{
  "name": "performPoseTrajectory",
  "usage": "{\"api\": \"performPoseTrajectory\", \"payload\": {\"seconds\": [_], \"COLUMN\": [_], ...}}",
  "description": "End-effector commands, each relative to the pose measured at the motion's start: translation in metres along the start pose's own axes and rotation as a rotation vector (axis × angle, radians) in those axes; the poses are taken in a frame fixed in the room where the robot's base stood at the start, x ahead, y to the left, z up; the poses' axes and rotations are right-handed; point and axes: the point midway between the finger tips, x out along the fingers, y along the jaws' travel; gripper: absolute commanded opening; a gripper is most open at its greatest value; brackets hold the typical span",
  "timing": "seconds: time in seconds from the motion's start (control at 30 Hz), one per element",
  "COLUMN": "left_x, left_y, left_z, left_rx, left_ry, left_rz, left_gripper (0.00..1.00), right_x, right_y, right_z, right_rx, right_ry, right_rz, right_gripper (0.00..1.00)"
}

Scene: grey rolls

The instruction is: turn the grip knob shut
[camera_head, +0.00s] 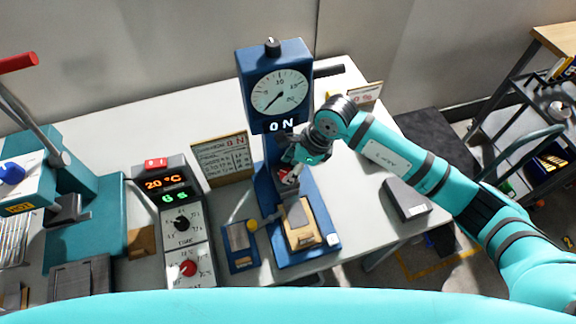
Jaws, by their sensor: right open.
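A blue test stand (257,190) stands upright on the white table, with a round dial (280,92) and a lit "0 N" readout (281,125). My right gripper (291,177) reaches in from the right to the stand's middle, below the readout. It is open, around or just in front of a small red and grey part there; contact cannot be told. My gripper and wrist cover much of this area, so I cannot make out the grip knob for sure. A light block (300,222) sits on the stand's base below. My left gripper is out of view.
A control box (177,190) reading "20 °C" and "6 s" stands left of the stand, with a sign (223,158) behind. A small blue fixture (240,247) and a dark grey block (406,200) flank the base. A teal press (92,205) stands far left.

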Motion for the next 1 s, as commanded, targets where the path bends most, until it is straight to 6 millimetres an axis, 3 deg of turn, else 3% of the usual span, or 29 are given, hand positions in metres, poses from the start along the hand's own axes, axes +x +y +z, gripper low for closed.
{"api": "performPoseTrajectory", "payload": {"seconds": [0.2, 0.5, 0.83, 1.0], "left_x": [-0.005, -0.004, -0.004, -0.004], "left_y": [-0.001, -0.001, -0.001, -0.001], "left_z": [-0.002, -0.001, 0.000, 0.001], "left_rx": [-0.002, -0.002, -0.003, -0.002], "left_ry": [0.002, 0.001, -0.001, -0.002], "left_rz": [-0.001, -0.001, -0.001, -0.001], "left_gripper": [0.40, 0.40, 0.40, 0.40], "right_x": [0.019, 0.022, 0.021, 0.021], "right_y": [0.000, 0.000, 0.000, 0.000], "right_z": [0.001, 0.000, 0.000, 0.000], "right_rx": [0.001, -0.001, 0.000, 0.007], "right_ry": [0.000, -0.001, -0.001, -0.001], "right_rz": [0.000, -0.001, -0.001, -0.004], "right_gripper": [0.44, 0.44, 0.02, 0.02]}}
